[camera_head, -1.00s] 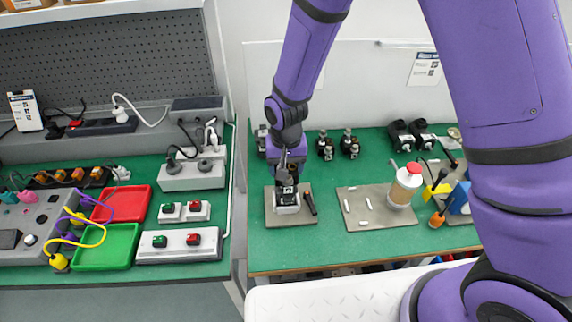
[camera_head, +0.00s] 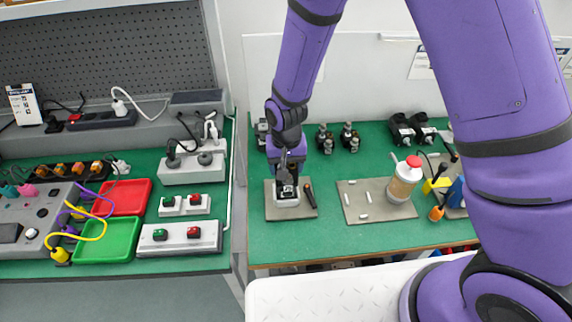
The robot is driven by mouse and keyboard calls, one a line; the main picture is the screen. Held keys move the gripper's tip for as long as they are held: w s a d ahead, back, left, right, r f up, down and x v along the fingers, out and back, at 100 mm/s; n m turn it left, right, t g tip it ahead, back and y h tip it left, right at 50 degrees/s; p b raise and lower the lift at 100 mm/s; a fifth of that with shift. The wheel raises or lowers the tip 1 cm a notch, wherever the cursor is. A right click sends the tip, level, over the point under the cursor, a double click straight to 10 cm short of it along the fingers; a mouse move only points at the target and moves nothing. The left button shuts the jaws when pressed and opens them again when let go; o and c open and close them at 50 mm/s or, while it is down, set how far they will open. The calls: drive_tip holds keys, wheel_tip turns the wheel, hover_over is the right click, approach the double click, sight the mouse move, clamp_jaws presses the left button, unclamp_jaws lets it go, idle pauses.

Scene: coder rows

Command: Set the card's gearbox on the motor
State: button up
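My gripper (camera_head: 286,186) points down over the left grey mat (camera_head: 308,211) on the right-hand bench. Directly under it is a pale, squarish base (camera_head: 287,201), with dark parts between it and the fingers. I cannot tell which of these is motor or gearbox, or whether the fingers hold anything. Small black-and-silver units, which look like gearboxes, stand behind: a middle one (camera_head: 325,139), a right one (camera_head: 349,138) and a left one (camera_head: 262,134) partly hidden by my arm. A printed card (camera_head: 425,64) on the back wall is partly covered by my arm; its text is unreadable.
A black tool (camera_head: 309,195) lies on the mat beside the base. To the right, another grey mat (camera_head: 372,213) holds small white pieces and a red-capped bottle (camera_head: 404,181). Black ear-defender-like items (camera_head: 412,128) lie behind. Green bench (camera_head: 340,246) is clear in front.

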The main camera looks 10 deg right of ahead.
sight(286, 167)
drive_tip(key=shift+f, duration=0.35)
idle(0.6)
drive_tip(key=o, duration=1)
drive_tip(key=shift+o, duration=0.2)
wheel_tip(286, 167, up, 11)
drive_tip(key=shift+f, duration=0.1)
